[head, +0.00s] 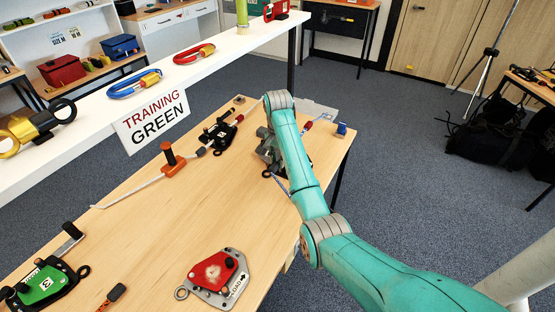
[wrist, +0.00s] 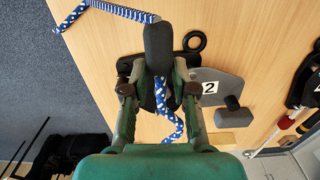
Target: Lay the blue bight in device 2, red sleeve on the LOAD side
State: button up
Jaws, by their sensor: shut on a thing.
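My gripper (wrist: 158,75) is shut on the blue-and-white rope (wrist: 172,124), which passes between its fingers. In the wrist view, one part of the rope runs out past the fingertips to the upper left. Device 2 (wrist: 232,116), a grey plate with a black knob and a "2" label, lies on the table just right of the fingers. In the head view my arm hides most of the device and gripper, and a bit of blue rope (head: 280,186) shows beside them. A red sleeve-like piece (head: 307,126) lies beyond the arm; its link to the rope is hidden.
A black device (head: 219,133) with a pale rope and an orange post (head: 173,161) stand left of my arm. A red device (head: 217,273) marked LOAD and a green device 3 (head: 42,285) are nearer. A white shelf (head: 232,48) crosses above. The table middle is clear.

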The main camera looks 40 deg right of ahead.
jog(key=shift+a+f, duration=0.1)
jog(key=shift+f, duration=4.1)
jog(key=o, duration=1)
jog(key=shift+r, duration=3.75)
